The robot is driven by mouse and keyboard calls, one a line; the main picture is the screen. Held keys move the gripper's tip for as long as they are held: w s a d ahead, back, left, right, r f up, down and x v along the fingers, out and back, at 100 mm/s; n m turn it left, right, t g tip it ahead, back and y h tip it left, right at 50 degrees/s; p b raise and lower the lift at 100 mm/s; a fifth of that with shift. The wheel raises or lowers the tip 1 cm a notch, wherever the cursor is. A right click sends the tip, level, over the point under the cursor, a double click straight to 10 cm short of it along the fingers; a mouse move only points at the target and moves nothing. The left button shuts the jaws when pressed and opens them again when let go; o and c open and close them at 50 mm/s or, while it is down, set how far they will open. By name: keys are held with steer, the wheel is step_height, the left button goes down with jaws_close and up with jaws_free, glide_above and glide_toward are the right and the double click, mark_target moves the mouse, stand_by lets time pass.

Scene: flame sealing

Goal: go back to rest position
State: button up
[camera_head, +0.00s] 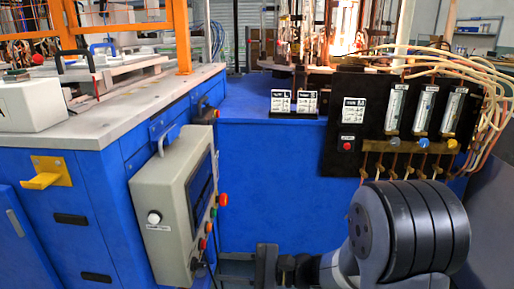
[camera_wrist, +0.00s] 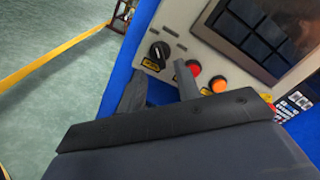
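My gripper (camera_wrist: 160,70) shows in the wrist view with its two grey fingers apart and nothing seen between them. Beyond the fingertips is a light grey control panel with a black rotary knob (camera_wrist: 159,52), a red button (camera_wrist: 193,67) and an orange button (camera_wrist: 218,85). The right fingertip overlaps the picture just left of the red button; I cannot tell whether it touches the panel. In the head view my arm is at the lower right, and the gripper end is partly cut off at the bottom edge.
The control box (camera_head: 172,215) juts from the blue cabinet (camera_head: 90,180) at the left. A black gas panel (camera_head: 345,110) with flow meters and hoses stands at the right, below a glowing flame area (camera_head: 345,40). In the wrist view, open green floor (camera_wrist: 55,85) lies left.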

mark_target(206, 266)
steer(key=a+b, duration=0.1)
steer(key=a, duration=0.3)
steer(key=shift+w+a+f, duration=0.1)
steer(key=shift+a, duration=0.1)
steer(key=shift+d+r+m+p, duration=0.2)
steer(key=shift+r+m+p, duration=0.25)
steer(key=shift+p, duration=0.4)
steer(key=m+p, duration=0.3)
steer(key=shift+f+m, duration=0.1)
steer(key=shift+m, duration=0.15)
steer(key=m+p, duration=0.3)
steer(key=m, duration=0.1)
steer(key=shift+p, duration=0.3)
steer(key=m+p, duration=0.2)
steer(key=m, duration=0.2)
steer(key=shift+f+m+p, duration=0.1)
steer(key=shift+m+p, duration=0.2)
steer(key=shift+p, duration=0.1)
steer(key=m+p, duration=0.1)
steer(key=m, duration=0.4)
steer(key=shift+f+p, duration=0.15)
steer(key=shift+p, duration=0.25)
